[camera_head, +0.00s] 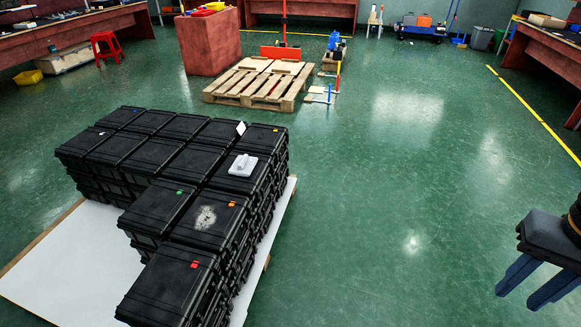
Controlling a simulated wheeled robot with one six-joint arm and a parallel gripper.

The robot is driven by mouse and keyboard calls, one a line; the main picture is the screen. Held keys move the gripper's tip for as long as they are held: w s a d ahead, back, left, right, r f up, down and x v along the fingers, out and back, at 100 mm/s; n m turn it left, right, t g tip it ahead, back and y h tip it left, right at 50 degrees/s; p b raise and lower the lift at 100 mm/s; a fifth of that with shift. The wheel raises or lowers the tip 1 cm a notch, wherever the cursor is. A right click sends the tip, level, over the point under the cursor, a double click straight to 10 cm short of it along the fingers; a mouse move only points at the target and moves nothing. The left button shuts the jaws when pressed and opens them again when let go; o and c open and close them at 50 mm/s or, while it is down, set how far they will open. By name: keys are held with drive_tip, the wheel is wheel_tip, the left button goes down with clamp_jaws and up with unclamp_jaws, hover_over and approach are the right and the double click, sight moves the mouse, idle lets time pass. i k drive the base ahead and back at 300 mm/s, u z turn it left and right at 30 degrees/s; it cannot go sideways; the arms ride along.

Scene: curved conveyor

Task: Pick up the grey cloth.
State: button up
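A light grey, folded-looking piece, likely the grey cloth (243,165), lies on top of a black case in the stack's right part. It is small here, so its material is hard to tell. My gripper (519,298) is at the lower right edge, with two blue fingers spread apart and nothing between them. It is well to the right of the stack, over the green floor, and touches nothing visible. The rest of my arm is cut off by the frame edge.
Stacked black cases (160,205) stand on a white-topped pallet (75,265). One case top has a pale dusty patch (205,218); a small white card (241,128) is on another. A wooden pallet (258,86) lies behind. Green floor is clear between stack and gripper.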

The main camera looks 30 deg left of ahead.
sight(243, 165)
drive_tip(key=z, duration=0.05)
drive_tip(key=i, duration=1)
drive_tip(key=u, duration=0.3)
drive_tip(key=i, duration=1.45)
drive_tip(key=u, duration=1.5)
drive_tip(key=i, duration=0.8)
drive_tip(key=u, duration=1)
drive_tip(key=i, duration=0.2)
drive_tip(key=u, duration=0.25)
